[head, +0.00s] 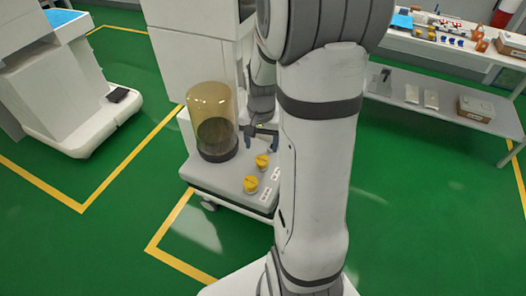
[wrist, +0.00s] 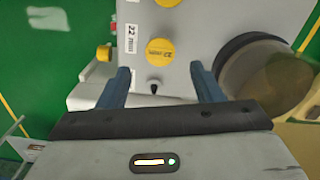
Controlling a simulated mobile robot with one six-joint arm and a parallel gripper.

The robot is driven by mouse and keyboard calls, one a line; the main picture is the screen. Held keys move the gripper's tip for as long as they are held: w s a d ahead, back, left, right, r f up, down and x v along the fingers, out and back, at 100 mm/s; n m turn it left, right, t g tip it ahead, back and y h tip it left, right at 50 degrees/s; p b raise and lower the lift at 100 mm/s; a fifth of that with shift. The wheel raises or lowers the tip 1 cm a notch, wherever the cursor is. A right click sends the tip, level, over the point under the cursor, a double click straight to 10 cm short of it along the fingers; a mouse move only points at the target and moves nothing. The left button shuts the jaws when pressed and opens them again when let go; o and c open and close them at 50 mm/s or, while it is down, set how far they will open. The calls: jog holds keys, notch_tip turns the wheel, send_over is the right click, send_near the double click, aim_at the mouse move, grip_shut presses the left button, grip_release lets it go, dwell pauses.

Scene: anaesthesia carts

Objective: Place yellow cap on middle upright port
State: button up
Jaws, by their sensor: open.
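Two yellow caps show on the cart's top in the head view, one nearer my gripper (head: 262,160) and one further forward (head: 250,184). In the wrist view a round yellow cap (wrist: 160,52) marked 22 mm sits just beyond my open fingertips (wrist: 158,74). A second yellow cap (wrist: 166,3) is cut by the top edge. Nothing is held between the fingers. A small pale knob with a dark tip (wrist: 153,86) shows between them. I cannot make out a bare middle upright port.
The tall amber canister (head: 211,115) stands left of my gripper; its dark base ring (wrist: 226,62) is close to the right finger. A smaller yellow piece (wrist: 103,53) sits at the cart's edge. A bench (head: 425,105) stands at right.

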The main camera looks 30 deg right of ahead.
notch_tip(320, 180, up, 5)
jog(key=s+a+r+n+t, duration=0.2)
jog(key=s+a+r+n, duration=0.5)
jog(key=s+a, duration=0.4)
jog(key=shift+s+a+r+n+t, duration=0.15)
jog(key=shift+s+r+n+t, duration=0.3)
jog(key=shift+s, duration=0.15)
